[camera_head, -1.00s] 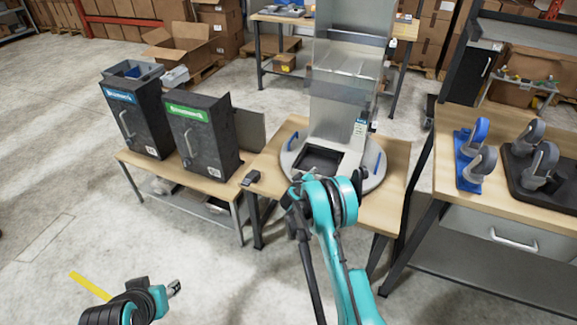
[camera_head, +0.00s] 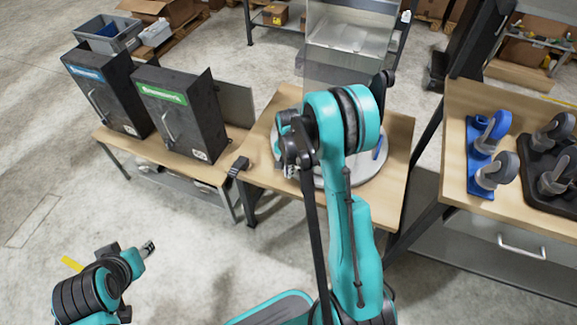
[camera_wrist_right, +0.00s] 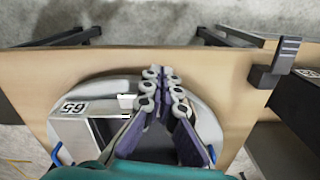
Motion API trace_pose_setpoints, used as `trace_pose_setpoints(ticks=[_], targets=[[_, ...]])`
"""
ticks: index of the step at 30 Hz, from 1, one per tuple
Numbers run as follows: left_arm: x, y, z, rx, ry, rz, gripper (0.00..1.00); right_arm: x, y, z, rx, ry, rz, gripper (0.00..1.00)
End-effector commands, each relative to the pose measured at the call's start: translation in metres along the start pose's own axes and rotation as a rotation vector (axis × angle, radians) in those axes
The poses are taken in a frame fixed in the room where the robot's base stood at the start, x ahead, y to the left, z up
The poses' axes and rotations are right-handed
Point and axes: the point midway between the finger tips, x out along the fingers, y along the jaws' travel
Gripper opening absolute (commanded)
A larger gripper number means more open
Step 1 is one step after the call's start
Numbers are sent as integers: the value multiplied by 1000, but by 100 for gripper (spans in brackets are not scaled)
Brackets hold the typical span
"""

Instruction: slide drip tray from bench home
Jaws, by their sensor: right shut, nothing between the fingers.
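The drip tray is not clearly visible now; in the head view my right arm covers the place where a dark square tray sat in the round base. The round grey base (camera_head: 350,182) with blue handles stands on the wooden bench (camera_head: 395,150). My right gripper (camera_head: 288,168) is over the left part of that base. In the right wrist view the right gripper (camera_wrist_right: 160,76) has its fingers together and empty, over the base (camera_wrist_right: 208,122). My left gripper (camera_head: 148,247) is low at the left, away from the bench; its jaws are too small to read.
Two black dispenser boxes, blue-labelled (camera_head: 108,92) and green-labelled (camera_head: 180,115), stand on the left bench. A small black block (camera_head: 239,166) sits at the bench's left edge, also in the wrist view (camera_wrist_right: 274,65). Casters on a blue holder (camera_head: 480,165) stand on the right bench.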

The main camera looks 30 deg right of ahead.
Motion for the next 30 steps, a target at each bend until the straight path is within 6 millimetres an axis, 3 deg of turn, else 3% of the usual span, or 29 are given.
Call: trace_pose_setpoints(ticks=[3, 8, 15, 30], targets=[[12, 0, 9, 0, 0, 0, 40, 32, 0, 0, -1, 1, 0, 0], [22, 0, 16, 0, 0, 0, 40, 61, 0, -3, 0, 2, 0, 0], [28, 0, 20, 0, 0, 0, 40, 56, 0, -35, 0, 2, 1, 0], [29, 0, 20, 0, 0, 0, 40, 54, 0, -44, -1, 3, 1, 0]])
